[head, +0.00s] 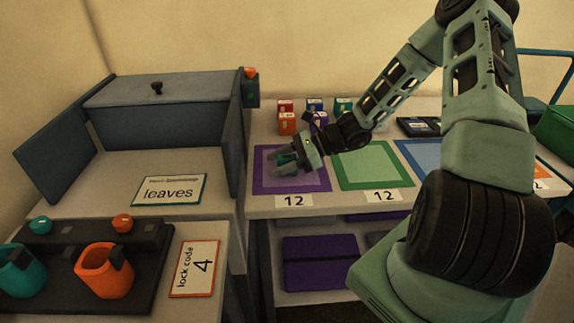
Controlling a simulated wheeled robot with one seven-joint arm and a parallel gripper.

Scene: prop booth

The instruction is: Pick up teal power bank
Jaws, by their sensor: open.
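My gripper (283,161) is at the end of my arm, low over the purple-bordered mat (262,184), with its jaws apart. A small dark teal patch shows between the fingers. I cannot tell whether it is the teal power bank or part of the gripper. No other thing is clearly a teal power bank. A small teal box (343,105) with a pale label stands at the back of the counter among other coloured boxes.
A green mat (374,165) and a blue mat (420,156) lie to the right. A grey cabinet (160,100) with open doors stands left, by a "leaves" sign (169,190). Teal (18,273) and orange (103,271) cups sit front left. A purple case (320,262) is under the counter.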

